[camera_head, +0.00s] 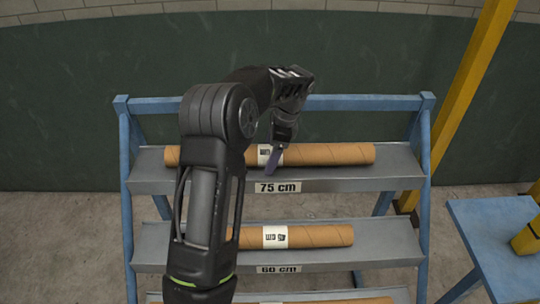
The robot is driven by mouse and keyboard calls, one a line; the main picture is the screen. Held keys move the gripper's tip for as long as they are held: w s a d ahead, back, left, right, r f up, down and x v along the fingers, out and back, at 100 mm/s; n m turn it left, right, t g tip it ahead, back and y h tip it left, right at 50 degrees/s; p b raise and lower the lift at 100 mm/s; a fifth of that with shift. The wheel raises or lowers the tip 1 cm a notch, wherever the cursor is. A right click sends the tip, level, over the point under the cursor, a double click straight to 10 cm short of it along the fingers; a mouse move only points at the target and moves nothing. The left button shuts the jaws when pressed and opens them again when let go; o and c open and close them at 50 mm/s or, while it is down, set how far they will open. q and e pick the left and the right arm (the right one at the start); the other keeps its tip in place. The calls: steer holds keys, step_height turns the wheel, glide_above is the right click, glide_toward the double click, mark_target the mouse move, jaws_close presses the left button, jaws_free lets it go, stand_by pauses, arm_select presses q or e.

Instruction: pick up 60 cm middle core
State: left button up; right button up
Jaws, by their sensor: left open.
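The 60 cm middle core (310,236), a brown cardboard tube with a white label (275,237), lies level on the middle shelf above a "60 cm" sign (279,268). My left arm hides its left part. My left gripper (272,160) is open. It points down at the top core (330,154), above and behind the middle core and well apart from it. One purple finger shows in front of the top core, next to its label; I cannot tell whether it touches. My right gripper is not in view.
The top core lies on the shelf marked "75 cm" (278,187). A bottom core (350,301) shows at the picture's lower edge. A blue frame (422,170) bounds the grey shelves. A blue table (495,235) and yellow post (470,90) stand at right.

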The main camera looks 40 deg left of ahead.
arm_select(q)
steer(key=shift+c, duration=0.6)
jaws_close()
steer(key=shift+r, duration=0.1)
